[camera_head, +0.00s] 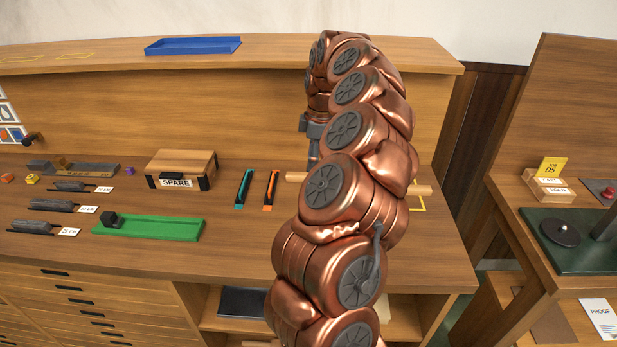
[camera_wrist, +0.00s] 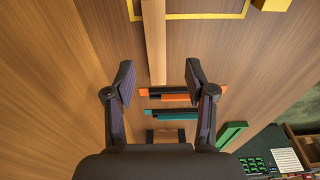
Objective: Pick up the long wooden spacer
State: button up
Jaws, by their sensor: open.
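The long wooden spacer (camera_wrist: 154,40) is a pale wooden bar lying lengthwise on the bench in the wrist view, running out of the top of the picture. Its near end lies between the fingers in the picture. My gripper (camera_wrist: 159,78) is open, one finger on each side of the bar, with gaps on both sides; I cannot tell its height above it. In the head view a pale wooden end (camera_head: 295,176) shows left of my arm. Another pale wooden end (camera_head: 422,190) shows right of it. My arm hides what lies between, and most of the gripper.
Orange (camera_head: 271,189) and teal (camera_head: 243,188) strips lie left of the wooden end. Further left are the SPARE box (camera_head: 181,164) and a green tray (camera_head: 150,229). A yellow outline (camera_wrist: 210,16) marks the bench beside the spacer. A raised shelf (camera_head: 270,58) stands behind.

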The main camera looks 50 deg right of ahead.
jog(key=shift+w+a+f+p, duration=0.15)
jog(key=shift+f+p, duration=0.15)
jog(key=shift+f, duration=0.55)
jog(key=shift+w+d+f+p, duration=0.1)
jog(key=shift+w+f+p, duration=0.15)
jog(key=shift+f, duration=0.65)
jog(key=shift+w+a+f+p, duration=0.1)
jog(key=shift+f+p, duration=0.2)
jog(key=shift+f, duration=0.55)
jog(key=shift+c, duration=0.4)
grip_shut()
